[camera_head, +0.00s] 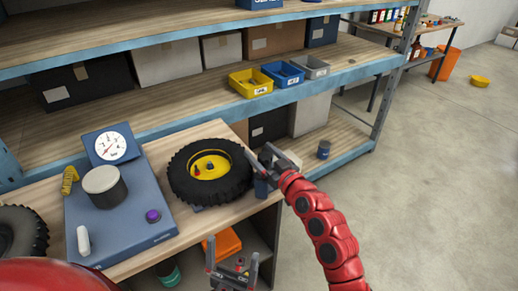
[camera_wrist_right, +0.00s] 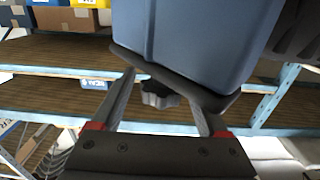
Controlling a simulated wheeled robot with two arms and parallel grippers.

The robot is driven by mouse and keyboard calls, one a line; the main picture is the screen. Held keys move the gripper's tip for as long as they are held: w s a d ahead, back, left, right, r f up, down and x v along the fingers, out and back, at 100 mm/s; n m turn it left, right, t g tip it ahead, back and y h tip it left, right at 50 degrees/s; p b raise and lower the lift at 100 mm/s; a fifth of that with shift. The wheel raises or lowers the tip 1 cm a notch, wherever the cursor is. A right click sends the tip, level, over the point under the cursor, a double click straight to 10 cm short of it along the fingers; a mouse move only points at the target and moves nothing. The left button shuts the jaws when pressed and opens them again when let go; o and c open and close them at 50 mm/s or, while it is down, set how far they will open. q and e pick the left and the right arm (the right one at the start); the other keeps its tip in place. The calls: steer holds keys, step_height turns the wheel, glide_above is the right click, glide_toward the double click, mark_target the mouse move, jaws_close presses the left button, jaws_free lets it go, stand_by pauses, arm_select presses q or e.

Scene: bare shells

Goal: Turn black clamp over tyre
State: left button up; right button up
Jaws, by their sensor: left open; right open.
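The black tyre (camera_head: 178,178) with a yellow hub lies flat on the workbench, and small dark parts stand in the hub. My right gripper (camera_head: 270,158) is open at the tyre's right side, beside a blue block (camera_head: 261,187). In the right wrist view the blue block (camera_wrist_right: 190,35) is close in front. A black bar (camera_wrist_right: 185,80), which looks like the clamp, runs along its edge. A dark knob (camera_wrist_right: 160,94) on it sits between the open fingers (camera_wrist_right: 163,100); contact cannot be told. My left gripper (camera_head: 232,270) is open and empty at the bottom, in front of the bench.
A blue scale (camera_head: 140,235) with a dial and a lidded pot (camera_head: 104,186) stands left of the tyre. Another tyre (camera_head: 25,232) is at the far left. Shelves with yellow (camera_head: 250,82), blue and grey bins rise behind. Open floor (camera_head: 430,180) lies to the right.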

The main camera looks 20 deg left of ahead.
steer(key=shift+w+a, duration=0.4)
steer(key=shift+a, duration=0.15)
steer(key=shift+c, duration=0.3)
jaws_close()
stand_by(0.9)
